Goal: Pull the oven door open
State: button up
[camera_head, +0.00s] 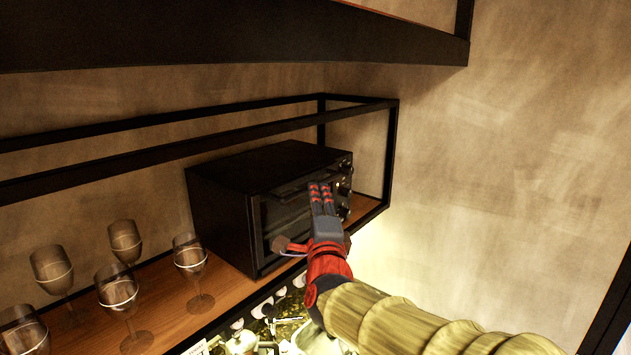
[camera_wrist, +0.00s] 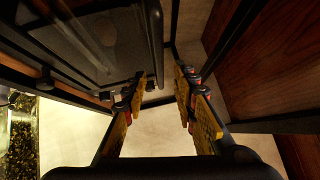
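The black oven (camera_head: 255,180) stands on a wooden shelf, and its door (camera_head: 283,218) looks shut. The door's dark handle (camera_head: 290,187) runs along the top of the front, and part of it is behind my gripper (camera_head: 321,195). In the wrist view, the glass door (camera_wrist: 85,45) fills the upper left, with the bar-like handle (camera_wrist: 154,40) at its right edge. My gripper (camera_wrist: 162,82) is open there, with a clear gap between its fingers. The handle lies just beyond the left fingertip; I cannot tell whether they touch.
Several wine glasses (camera_head: 117,287) stand on the shelf (camera_head: 235,283) left of the oven. A black frame (camera_head: 388,150) surrounds the shelf, and a dark beam (camera_head: 230,35) hangs above. Glassware (camera_head: 290,318) sits below.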

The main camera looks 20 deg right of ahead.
jog(key=p+x, duration=0.2)
jog(key=x, duration=0.4)
jog(key=shift+w, duration=0.35)
jog(key=shift+c, duration=0.7)
grip_shut()
